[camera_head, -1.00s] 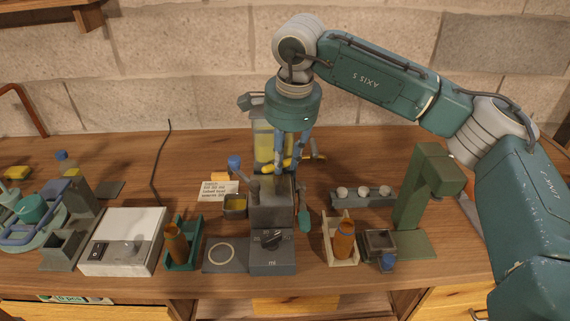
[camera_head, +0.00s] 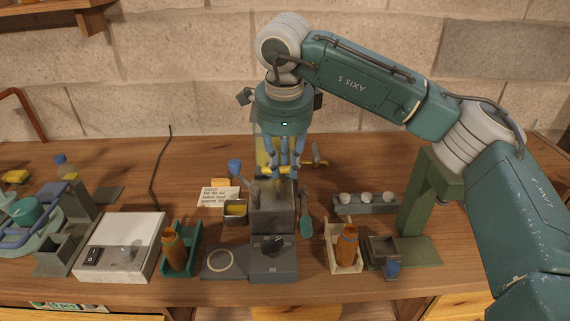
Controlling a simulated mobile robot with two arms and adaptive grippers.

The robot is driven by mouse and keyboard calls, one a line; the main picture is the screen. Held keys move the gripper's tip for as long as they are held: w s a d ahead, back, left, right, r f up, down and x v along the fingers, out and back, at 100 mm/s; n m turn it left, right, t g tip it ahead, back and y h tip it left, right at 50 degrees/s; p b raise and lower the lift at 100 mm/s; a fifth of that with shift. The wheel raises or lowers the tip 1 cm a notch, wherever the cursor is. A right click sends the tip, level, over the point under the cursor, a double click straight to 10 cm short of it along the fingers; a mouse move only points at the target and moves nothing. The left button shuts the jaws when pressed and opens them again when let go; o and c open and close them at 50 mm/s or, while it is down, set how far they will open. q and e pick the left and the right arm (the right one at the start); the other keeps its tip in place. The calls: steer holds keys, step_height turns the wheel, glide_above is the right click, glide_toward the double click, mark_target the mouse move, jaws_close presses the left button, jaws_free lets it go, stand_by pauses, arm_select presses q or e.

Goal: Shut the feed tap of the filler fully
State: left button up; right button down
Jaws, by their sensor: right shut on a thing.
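The filler (camera_head: 272,215) is a dark grey block with a black dial on its front, standing mid-bench. Behind it is a clear tank (camera_head: 261,150) of yellowish liquid, partly hidden by my right gripper. The feed tap's yellow handle (camera_head: 267,170) shows low at the tank, on both sides of the fingers. My right gripper (camera_head: 284,172) points down behind the filler, its blue fingers shut on the yellow handle. The fingers cover the handle's middle, so its exact angle is hard to tell. My left gripper is out of view.
A blue-knobbed lever (camera_head: 235,167) rises left of the filler. Brown bottles stand in a green holder (camera_head: 181,263) and a pale holder (camera_head: 343,262). A green press (camera_head: 415,205) stands at right.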

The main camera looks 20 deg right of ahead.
steer(key=shift+r, duration=0.1)
steer(key=c, duration=1.5)
jaws_free()
steer(key=r, duration=0.4)
steer(key=s+r, duration=0.1)
steer(key=r, duration=0.2)
steer(key=s+r, duration=0.1)
steer(key=r, duration=0.3)
steer(key=shift+s+a+r, duration=0.1)
steer(key=shift+a+r, duration=0.25)
steer(key=shift+a, duration=0.05)
